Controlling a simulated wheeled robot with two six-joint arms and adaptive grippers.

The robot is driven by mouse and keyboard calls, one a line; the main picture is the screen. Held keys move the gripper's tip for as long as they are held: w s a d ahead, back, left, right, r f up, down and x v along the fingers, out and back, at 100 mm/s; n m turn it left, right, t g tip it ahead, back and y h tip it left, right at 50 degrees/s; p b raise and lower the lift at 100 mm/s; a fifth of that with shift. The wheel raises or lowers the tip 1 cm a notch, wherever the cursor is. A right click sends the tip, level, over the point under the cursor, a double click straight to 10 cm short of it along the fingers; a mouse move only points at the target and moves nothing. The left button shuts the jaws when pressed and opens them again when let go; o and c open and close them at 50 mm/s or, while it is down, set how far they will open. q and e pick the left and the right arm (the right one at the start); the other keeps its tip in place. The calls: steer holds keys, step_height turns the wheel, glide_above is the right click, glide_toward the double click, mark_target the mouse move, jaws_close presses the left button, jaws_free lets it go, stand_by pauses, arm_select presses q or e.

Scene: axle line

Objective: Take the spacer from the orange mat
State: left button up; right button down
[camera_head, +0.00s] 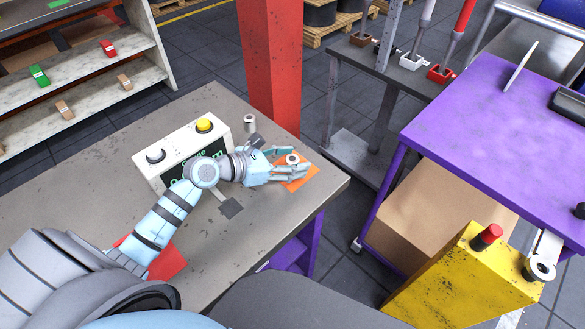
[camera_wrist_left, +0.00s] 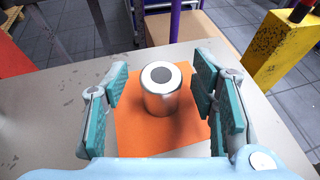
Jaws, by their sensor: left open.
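The spacer (camera_wrist_left: 160,93) is a short silver cylinder with a dark hole in its top. It stands upright on the orange mat (camera_wrist_left: 140,135) in the left wrist view. In the head view the spacer (camera_head: 292,159) shows near the right corner of the table, on the orange mat (camera_head: 300,181). My left gripper (camera_head: 290,164) is open, with its teal fingers on either side of the spacer. In the left wrist view the fingers (camera_wrist_left: 160,95) show gaps to the spacer on both sides. My right gripper is not in view.
A red mat (camera_head: 165,262) lies near my arm. A red post (camera_head: 272,70) rises behind the table.

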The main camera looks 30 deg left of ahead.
arm_select(q)
steer(key=shift+w+d, duration=0.1)
steer(key=shift+d, duration=0.05)
jaws_close()
